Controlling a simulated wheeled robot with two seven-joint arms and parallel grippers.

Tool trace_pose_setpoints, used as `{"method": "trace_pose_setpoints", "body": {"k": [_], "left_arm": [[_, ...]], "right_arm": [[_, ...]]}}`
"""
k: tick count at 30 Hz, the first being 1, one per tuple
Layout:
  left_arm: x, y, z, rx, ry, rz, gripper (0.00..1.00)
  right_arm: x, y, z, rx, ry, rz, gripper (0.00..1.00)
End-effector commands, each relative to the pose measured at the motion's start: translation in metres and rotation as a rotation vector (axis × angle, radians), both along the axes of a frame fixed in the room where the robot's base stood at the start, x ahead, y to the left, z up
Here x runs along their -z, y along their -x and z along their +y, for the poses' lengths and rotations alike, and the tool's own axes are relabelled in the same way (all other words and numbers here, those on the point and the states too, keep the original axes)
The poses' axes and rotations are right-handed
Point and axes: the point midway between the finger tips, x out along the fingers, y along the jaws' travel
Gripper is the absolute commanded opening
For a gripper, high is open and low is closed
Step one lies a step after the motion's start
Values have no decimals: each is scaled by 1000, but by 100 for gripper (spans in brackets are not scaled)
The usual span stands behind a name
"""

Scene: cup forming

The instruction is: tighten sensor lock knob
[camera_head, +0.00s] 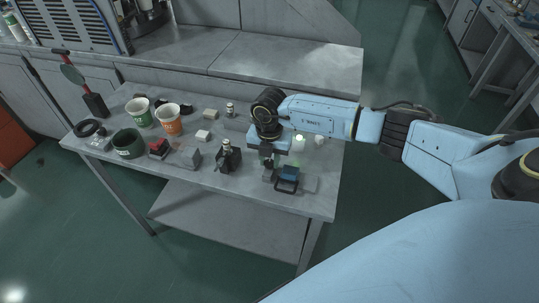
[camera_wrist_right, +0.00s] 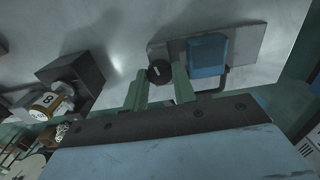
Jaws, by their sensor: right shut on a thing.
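The sensor is a blue block (camera_wrist_right: 208,53) on a grey plate (camera_wrist_right: 245,45). In the head view the blue block (camera_head: 288,173) stands near the front right of the table. A small round black lock knob (camera_wrist_right: 160,71) with a pale line on its face sits beside the block. My right gripper (camera_wrist_right: 161,80) has its two green fingers on either side of the knob, shut on it. In the head view the right gripper (camera_head: 268,160) points down at the sensor fixture and hides most of the knob. My left gripper is in neither view.
A dark holder (camera_head: 228,156) with a small bottle stands left of the gripper. Paper cups (camera_head: 168,118), a dark green bowl (camera_head: 128,143) and a red-topped block (camera_head: 158,148) stand farther left. The table's front edge is close to the sensor.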

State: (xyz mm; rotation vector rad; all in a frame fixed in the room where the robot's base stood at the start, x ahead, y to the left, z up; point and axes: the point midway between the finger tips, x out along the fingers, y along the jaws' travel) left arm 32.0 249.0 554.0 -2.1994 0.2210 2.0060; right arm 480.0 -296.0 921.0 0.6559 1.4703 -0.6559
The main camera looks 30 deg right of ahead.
Motion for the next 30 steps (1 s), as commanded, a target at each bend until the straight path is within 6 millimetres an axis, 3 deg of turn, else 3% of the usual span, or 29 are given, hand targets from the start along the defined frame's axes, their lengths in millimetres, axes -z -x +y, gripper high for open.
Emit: {"method": "trace_pose_setpoints", "body": {"k": [15, 30], "left_arm": [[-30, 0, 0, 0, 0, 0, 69], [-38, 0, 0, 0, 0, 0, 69]], "right_arm": [[-3, -1, 0, 424, 1, -2, 4], [-1, -2, 0, 569, 1, -3, 4]]}}
